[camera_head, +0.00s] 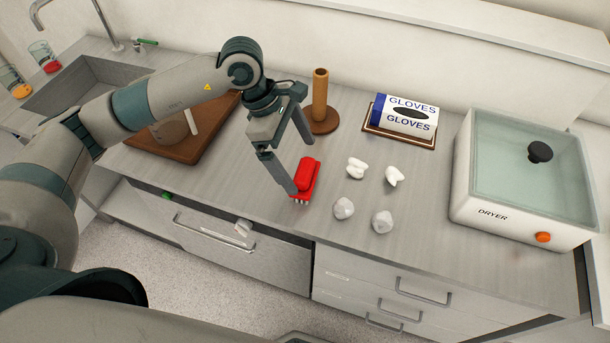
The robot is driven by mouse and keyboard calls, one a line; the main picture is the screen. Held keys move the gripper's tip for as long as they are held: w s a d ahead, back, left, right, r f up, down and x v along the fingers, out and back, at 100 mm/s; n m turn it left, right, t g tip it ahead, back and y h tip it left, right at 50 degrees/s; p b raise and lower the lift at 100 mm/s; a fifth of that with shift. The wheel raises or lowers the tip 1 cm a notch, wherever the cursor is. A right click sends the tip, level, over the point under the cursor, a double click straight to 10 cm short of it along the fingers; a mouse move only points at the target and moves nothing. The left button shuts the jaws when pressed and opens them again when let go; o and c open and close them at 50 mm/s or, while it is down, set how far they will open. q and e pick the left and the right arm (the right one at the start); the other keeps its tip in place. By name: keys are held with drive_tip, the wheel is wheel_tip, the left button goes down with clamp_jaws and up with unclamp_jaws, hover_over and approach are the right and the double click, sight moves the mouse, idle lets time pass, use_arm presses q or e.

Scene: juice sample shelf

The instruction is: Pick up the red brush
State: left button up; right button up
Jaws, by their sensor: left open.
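The red brush (306,176) lies on the grey counter, near its front edge, with white bristles at its near end. My left gripper (302,168) points down at the brush from above. Its two fingers are apart, one at the left side of the brush and one behind it. The left finger overlaps the brush's edge in the picture; I cannot tell if it touches. The jaws are open and hold nothing. My right gripper is not in view.
White crumpled pieces (356,168) lie right of the brush. A wooden post stand (320,100) is behind it, a glove box (408,115) back right, a dryer (485,213) far right. A brown board (200,150) and sink (85,90) are left.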

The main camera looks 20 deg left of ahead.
sight(303, 169)
use_arm(q)
drive_tip(key=shift+s+d+f+p, duration=0.1)
drive_tip(key=shift+d+f+p, duration=0.05)
drive_tip(key=shift+f+p, duration=0.15)
drive_tip(key=p+x, duration=0.1)
drive_tip(key=x, duration=0.1)
drive_tip(key=shift+d+f+p, duration=0.15)
drive_tip(key=shift+f+p, duration=0.2)
drive_tip(key=shift+p, duration=0.05)
drive_tip(key=shift+d+f, duration=0.2)
drive_tip(key=shift+f, duration=0.35)
drive_tip(key=c, duration=1)
